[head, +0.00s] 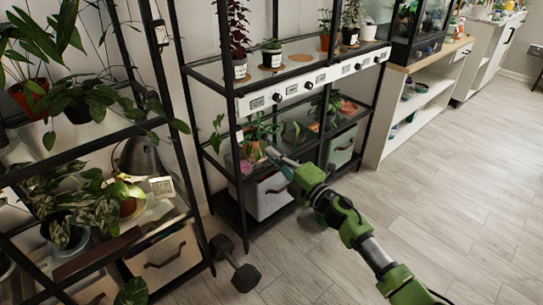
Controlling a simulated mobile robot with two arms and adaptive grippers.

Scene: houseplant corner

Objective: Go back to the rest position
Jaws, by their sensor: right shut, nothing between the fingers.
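My right gripper (271,153) is at the end of my green arm, which reaches in from the lower right. It is shut and empty. It points at the lower shelf of the middle black rack (190,110), close to a leafy plant in a terracotta pot (253,150). From this view I cannot tell whether the fingertips touch the pot or stay apart from it. My left gripper is not in view.
A plant rack (166,60) with several potted plants stands at the left. Bins (272,194) sit under the middle rack. A dumbbell (245,277) lies on the floor. A wood-topped cabinet (420,112) stands at the right. The grey floor (450,200) is clear there.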

